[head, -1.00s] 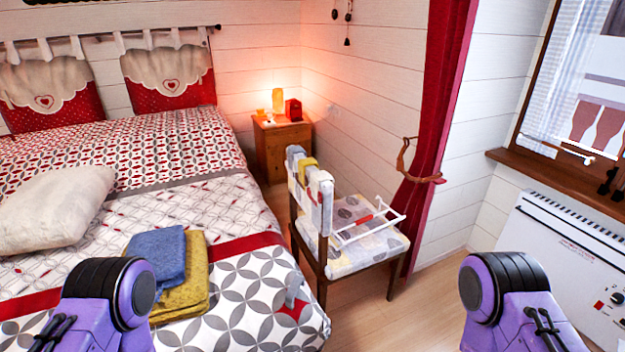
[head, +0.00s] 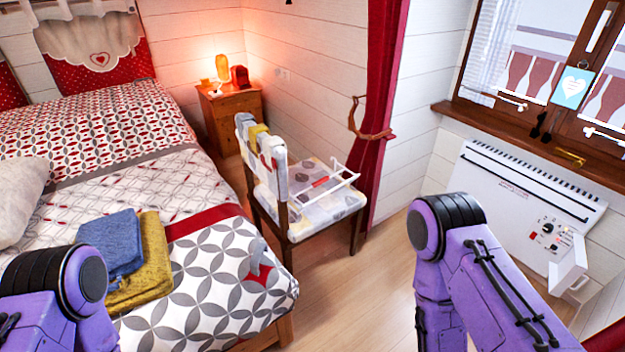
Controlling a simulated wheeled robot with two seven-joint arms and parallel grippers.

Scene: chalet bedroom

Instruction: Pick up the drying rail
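The drying rail (head: 325,191) appears to be the thin white wire frame with a small red part, lying on the patterned seat of the wooden chair (head: 330,218) in the head view. Its far end rises a little above the seat, near the chair's right side. Cloths (head: 265,147) in grey, yellow and white hang over the chair back beside it. My two purple arms show only by their upper links, at lower left and lower right. Neither gripper is in view, so I cannot see what they hold. Both visible arm parts are apart from the rail.
The bed (head: 220,265) with folded blue (head: 112,243) and yellow (head: 150,265) towels fills the left. A nightstand (head: 232,115) with a lit lamp stands behind the chair. A white heater (head: 515,200) is under the window. Wooden floor (head: 350,285) is free before the chair.

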